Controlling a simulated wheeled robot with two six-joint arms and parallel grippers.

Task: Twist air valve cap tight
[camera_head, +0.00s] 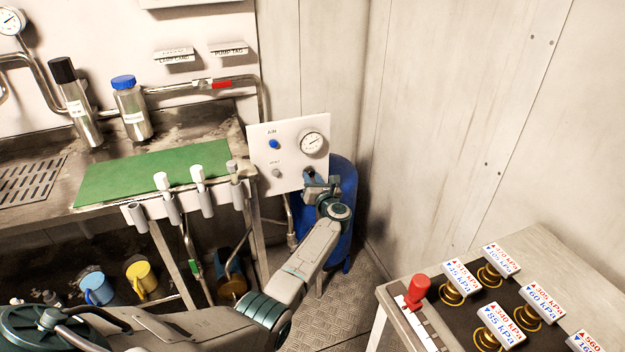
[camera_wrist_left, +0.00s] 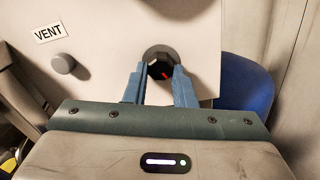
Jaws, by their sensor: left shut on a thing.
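The white panel (camera_head: 298,168) carries a blue knob marked AIR (camera_head: 274,144), a grey VENT knob (camera_head: 276,173) and a round gauge (camera_head: 311,142). My left gripper (camera_head: 312,180) is at the panel's lower right corner. In the left wrist view, my left gripper's (camera_wrist_left: 159,82) two blue fingers are shut on a dark round cap (camera_wrist_left: 159,54) with a grey rim and a red mark, at the panel face. The fingers hide part of the cap's lower edge. The VENT knob (camera_wrist_left: 63,63) also shows there, to the left. My right gripper is out of view.
A blue tank (camera_head: 345,195) stands behind and below the panel. A steel bench with a green mat (camera_head: 140,172) and bottles lies to the left. At lower right is a cabinet with a red knob (camera_head: 418,290) and labelled brass fittings. Bare floor lies between.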

